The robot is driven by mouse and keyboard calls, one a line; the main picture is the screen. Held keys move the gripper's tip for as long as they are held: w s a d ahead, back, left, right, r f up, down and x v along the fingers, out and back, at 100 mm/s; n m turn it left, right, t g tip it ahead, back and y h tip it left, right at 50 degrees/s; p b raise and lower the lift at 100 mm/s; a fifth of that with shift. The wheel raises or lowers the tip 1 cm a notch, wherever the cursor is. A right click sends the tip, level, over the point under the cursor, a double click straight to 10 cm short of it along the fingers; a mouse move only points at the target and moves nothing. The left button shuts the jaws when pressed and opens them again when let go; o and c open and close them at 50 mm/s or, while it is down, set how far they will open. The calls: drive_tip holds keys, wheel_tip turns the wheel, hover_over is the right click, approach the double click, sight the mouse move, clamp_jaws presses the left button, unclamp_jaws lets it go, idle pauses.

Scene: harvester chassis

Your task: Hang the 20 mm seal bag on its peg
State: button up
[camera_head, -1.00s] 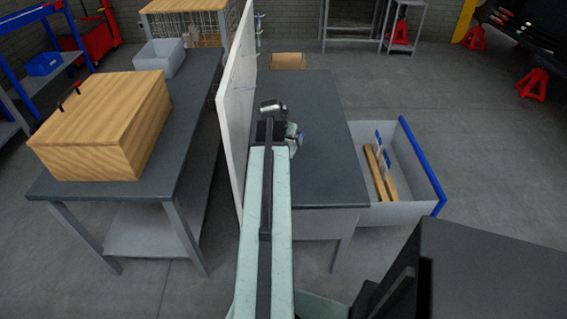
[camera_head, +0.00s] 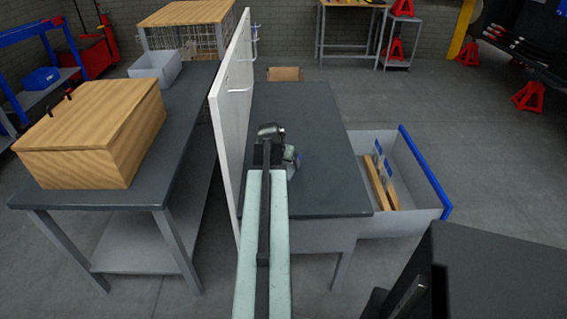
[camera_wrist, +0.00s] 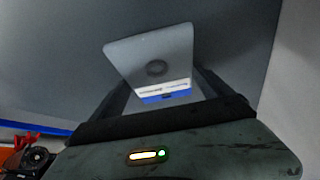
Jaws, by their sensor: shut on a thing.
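My gripper (camera_wrist: 163,92) is shut on a pale grey seal bag (camera_wrist: 175,45) in the wrist view. The bag has a dark ring in its middle and a white and blue label strip near the jaws; its size print is too small to read. In the head view my gripper (camera_head: 286,152) is above the dark bench top, to the right of a white upright panel (camera_head: 228,130). Thin pegs (camera_head: 240,90) stick out of the panel's right face. Which peg belongs to the bag cannot be told. The bag is mostly hidden there by the arm.
An open grey drawer (camera_head: 340,232) with a blue front edge holds wooden strips (camera_head: 376,181) and small blue-labelled pieces. A wooden box (camera_head: 95,135) and grey bin (camera_head: 157,66) stand on the left bench. The bench top (camera_head: 320,125) right of my arm is clear.

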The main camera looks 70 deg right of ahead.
drive_tip(key=o, duration=1.2)
drive_tip(key=shift+r, duration=0.1)
drive_tip(key=p+v, duration=0.7)
drive_tip(key=v, duration=0.1)
drive_tip(key=shift+s+d+r, duration=0.1)
drive_tip(key=shift+d, duration=0.05)
